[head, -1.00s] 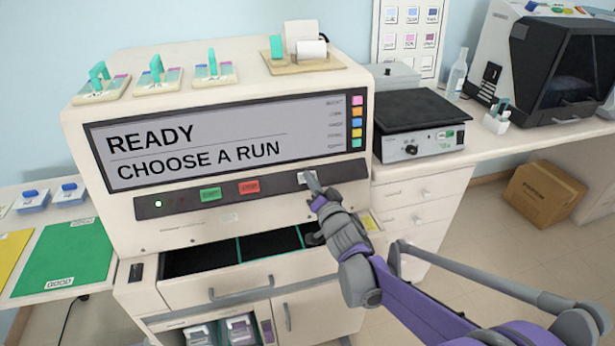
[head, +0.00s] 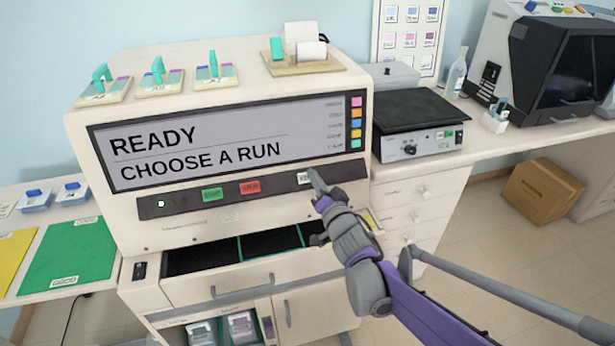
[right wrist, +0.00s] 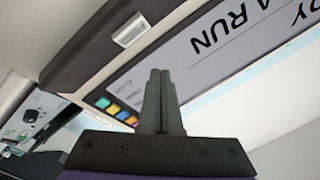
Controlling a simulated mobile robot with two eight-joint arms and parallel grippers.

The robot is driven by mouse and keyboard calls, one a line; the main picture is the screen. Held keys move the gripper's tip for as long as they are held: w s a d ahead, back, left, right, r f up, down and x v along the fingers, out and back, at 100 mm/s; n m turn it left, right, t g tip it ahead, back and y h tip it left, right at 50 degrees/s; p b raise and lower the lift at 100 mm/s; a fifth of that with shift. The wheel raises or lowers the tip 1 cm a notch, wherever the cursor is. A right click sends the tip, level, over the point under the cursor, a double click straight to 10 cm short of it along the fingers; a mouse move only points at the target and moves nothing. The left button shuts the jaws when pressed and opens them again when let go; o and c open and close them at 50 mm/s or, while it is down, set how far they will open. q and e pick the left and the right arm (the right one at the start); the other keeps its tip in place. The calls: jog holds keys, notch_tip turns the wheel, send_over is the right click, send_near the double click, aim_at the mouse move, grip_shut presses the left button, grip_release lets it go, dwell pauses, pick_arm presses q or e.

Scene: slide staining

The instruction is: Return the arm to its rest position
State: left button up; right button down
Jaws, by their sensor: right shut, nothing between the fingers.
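My right gripper (head: 314,178) is shut and empty, just in front of the white button at the right end of the machine's dark control strip (head: 180,206). In the right wrist view its closed fingers (right wrist: 160,80) show against the machine's screen and colour tabs. I cannot tell whether the fingertips touch the panel. The staining machine (head: 90,135) has a screen (head: 250,135) reading "READY CHOOSE A RUN". The strip carries a green button (head: 212,195), a red button (head: 250,188) and a lit lamp. My left gripper is not in view.
An open drawer (head: 205,290) juts out below the strip, under my right arm. A hot plate (head: 420,125) stands on the counter to the right. A green mat (head: 75,250) lies at the left. A cardboard box (head: 540,190) sits on the floor.

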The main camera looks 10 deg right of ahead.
dwell(0.4)
jog(key=s+f+n+g+p, duration=0.2)
jog(key=s+f+g, duration=0.1)
jog(key=s, duration=0.8)
jog(key=s+f+n+g+h+p, duration=0.1)
jog(key=s+g, duration=0.4)
jog(key=s, duration=0.6)
jog(key=s+f+n+g+h+p, duration=0.1)
jog(key=s+f+n+g+p, duration=0.2)
jog(key=s, duration=0.8)
notch_tip(320, 180, down, 2)
jog(key=shift+d+f+n+g+p, duration=0.25)
jog(key=shift+n+g, duration=0.25)
jog(key=shift+g, duration=0.4)
jog(key=shift+s, duration=0.1)
